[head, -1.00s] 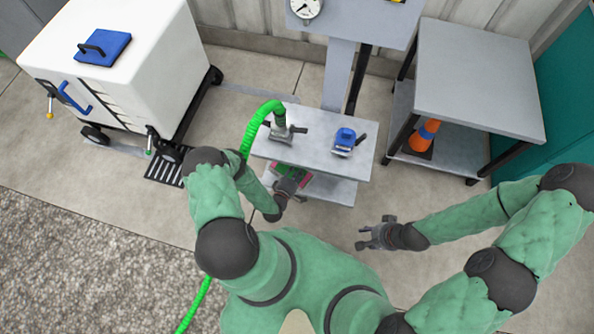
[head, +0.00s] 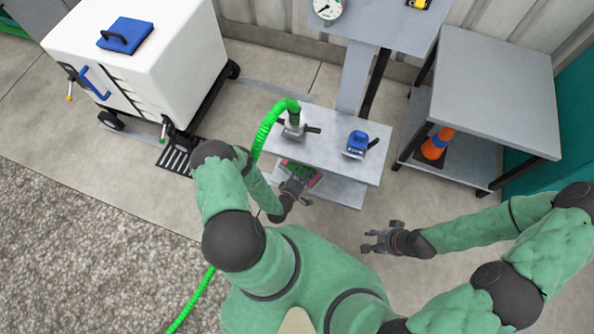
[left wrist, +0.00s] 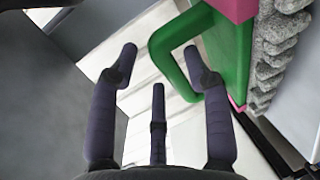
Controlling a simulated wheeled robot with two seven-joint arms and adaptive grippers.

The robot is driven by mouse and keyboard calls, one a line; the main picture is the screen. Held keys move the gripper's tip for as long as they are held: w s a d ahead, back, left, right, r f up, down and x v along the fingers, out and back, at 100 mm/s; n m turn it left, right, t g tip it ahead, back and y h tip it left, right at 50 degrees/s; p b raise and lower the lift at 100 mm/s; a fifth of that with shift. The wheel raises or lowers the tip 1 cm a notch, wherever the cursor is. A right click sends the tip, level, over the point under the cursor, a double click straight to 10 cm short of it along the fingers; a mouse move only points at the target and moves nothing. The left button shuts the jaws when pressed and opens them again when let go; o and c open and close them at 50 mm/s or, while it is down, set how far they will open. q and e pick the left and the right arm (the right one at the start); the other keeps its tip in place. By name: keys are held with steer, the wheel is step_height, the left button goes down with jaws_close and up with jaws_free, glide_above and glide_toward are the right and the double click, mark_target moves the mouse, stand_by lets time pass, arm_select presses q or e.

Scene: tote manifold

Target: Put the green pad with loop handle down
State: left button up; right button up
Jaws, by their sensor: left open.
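The green pad with loop handle (left wrist: 228,50) is at the upper right of the left wrist view, with pink material against it. Its loop (left wrist: 163,50) reaches toward my left gripper (left wrist: 160,78). That gripper is open; one finger overlaps the loop's open end in the picture, and I cannot tell whether they touch. In the head view, my left gripper (head: 299,183) is at the lower shelf, and the pad shows only as a small green and pink patch (head: 314,179), partly hidden. My right gripper (head: 372,240) has its fingers apart and is empty, in free space right of my body.
The small grey table (head: 345,176) carries a green hose's nozzle (head: 294,130) and a blue-handled tool (head: 357,145). An orange cone (head: 434,147) stands under the grey bench (head: 495,90). A blue pad (head: 126,33) lies on the white wheeled cart (head: 170,60).

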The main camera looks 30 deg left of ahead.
arm_select(q)
steer(key=s+r+p, duration=0.2)
steer(key=s, duration=0.8)
steer(key=w+d+r+m+g+h, duration=0.3)
steer(key=w+d+m+g+h, duration=0.1)
steer(key=d+m+g, duration=0.4)
steer(key=s+d+r+m+g, duration=0.3)
steer(key=s+d+r+m, duration=0.1)
steer(key=r, duration=0.4)
steer(key=s+d+r+m+g, duration=0.3)
steer(key=s+d+r+g, duration=0.1)
steer(key=r, duration=0.4)
steer(key=shift+s+d+r+m+h, duration=0.15)
steer(key=shift+s+m+h, duration=0.25)
steer(key=shift+s, duration=0.1)
